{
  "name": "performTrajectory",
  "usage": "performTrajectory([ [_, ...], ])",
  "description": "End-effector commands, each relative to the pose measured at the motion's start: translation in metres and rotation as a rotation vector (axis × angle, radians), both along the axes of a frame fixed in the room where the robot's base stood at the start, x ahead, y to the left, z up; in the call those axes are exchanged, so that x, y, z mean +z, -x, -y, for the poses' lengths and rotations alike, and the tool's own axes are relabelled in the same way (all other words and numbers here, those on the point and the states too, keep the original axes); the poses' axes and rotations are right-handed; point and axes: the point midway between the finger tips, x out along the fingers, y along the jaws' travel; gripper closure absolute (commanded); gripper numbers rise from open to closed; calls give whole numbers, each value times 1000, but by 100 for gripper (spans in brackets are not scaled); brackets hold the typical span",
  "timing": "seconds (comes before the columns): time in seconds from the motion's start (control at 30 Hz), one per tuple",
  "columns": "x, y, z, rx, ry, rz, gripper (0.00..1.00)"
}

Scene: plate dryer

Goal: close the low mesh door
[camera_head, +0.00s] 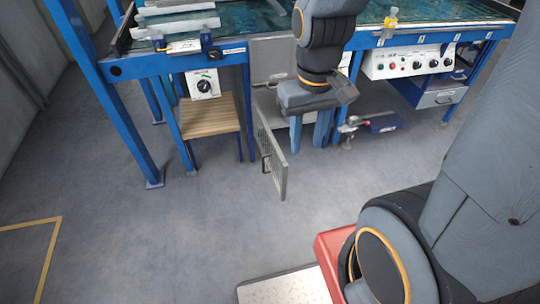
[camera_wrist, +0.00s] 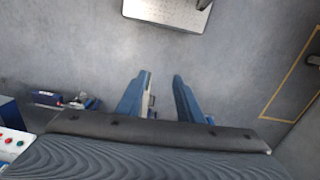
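The low mesh door (camera_head: 273,165) is a grey framed panel with a dark handle. It stands open in the head view, swung out from the grey cabinet (camera_head: 270,75) under the blue bench. My gripper (camera_head: 309,141) hangs just right of the door, fingers pointing down. A gap shows between its two blue fingers. In the wrist view my gripper (camera_wrist: 162,76) is open, with floor visible between the fingertips. I cannot clearly make out the door in the wrist view. My wrist hides part of the cabinet front.
A wooden shelf (camera_head: 209,117) stands left of the door. A red and blue vise-like tool (camera_head: 376,124) is to the right, also in the wrist view (camera_wrist: 62,100). Blue bench legs (camera_head: 128,120) flank the left side. The floor in front of the door is clear.

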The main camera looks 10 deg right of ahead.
Motion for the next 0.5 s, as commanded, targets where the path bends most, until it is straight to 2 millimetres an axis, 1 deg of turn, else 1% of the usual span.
performTrajectory([
  [0.03,-16,-10,-2,63,10,-9,76],
  [0.07,-24,-18,-3,115,19,-13,81],
  [0.1,-37,-29,-5,199,31,-19,87],
  [0.17,-61,-49,-9,346,53,-33,98],
  [0.2,-78,-63,-12,454,68,-43,100],
  [0.27,-104,-85,-18,617,90,-59,100],
  [0.3,-121,-99,-23,726,104,-70,100],
  [0.37,-148,-118,-30,887,124,-88,100],
  [0.4,-165,-131,-35,991,136,-100,100],
  [0.5,-204,-158,-48,1222,162,-131,100],
])
